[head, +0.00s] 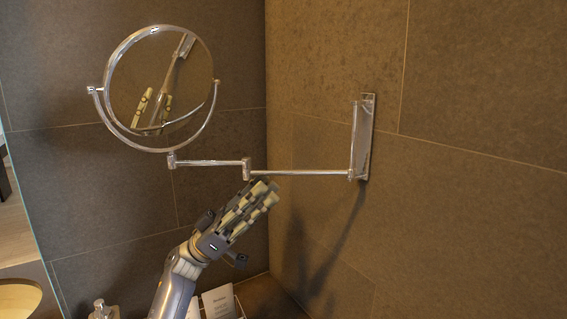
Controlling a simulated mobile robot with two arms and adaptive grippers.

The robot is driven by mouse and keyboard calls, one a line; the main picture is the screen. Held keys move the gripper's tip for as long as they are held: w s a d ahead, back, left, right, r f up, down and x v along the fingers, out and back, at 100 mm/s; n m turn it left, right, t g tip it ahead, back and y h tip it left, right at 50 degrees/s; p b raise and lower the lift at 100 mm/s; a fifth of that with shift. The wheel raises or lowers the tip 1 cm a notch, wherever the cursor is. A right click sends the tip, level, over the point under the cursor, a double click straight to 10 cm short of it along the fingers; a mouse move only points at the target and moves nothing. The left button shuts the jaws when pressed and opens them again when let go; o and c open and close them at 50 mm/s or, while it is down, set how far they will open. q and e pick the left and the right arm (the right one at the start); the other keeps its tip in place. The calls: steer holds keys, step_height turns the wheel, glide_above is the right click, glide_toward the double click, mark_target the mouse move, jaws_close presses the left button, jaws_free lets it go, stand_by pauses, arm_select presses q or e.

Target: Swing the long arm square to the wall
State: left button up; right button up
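The round chrome mirror (112,92) hangs at the left end of a jointed wall mount. The long arm (310,172) runs left from the wall plate (367,135) on the right wall to an elbow joint (247,169). A short arm (208,162) links that elbow to the mirror's post. My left gripper (266,191) comes up from below, its fingertips just under the long arm near the elbow. I cannot tell whether they touch it. The fingers look close together, but their gap is unclear. My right gripper is out of view.
Tiled walls meet in a corner behind the mount. A bottle (103,310) and a white card (219,302) stand at the bottom, the card close to my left forearm. A round basin-like rim (38,292) shows at the lower left. The space right of my gripper is clear.

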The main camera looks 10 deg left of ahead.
mark_target(284, 172)
arm_select(q)
steer(key=x, duration=0.2)
steer(key=p+x, duration=0.2)
steer(key=x, duration=0.1)
steer(key=shift+w+d+r, duration=0.2)
steer(key=shift+w, duration=0.1)
steer(key=shift+d+r, duration=0.2)
steer(key=shift+d, duration=0.1)
steer(key=shift+c, duration=0.3)
jaws_close()
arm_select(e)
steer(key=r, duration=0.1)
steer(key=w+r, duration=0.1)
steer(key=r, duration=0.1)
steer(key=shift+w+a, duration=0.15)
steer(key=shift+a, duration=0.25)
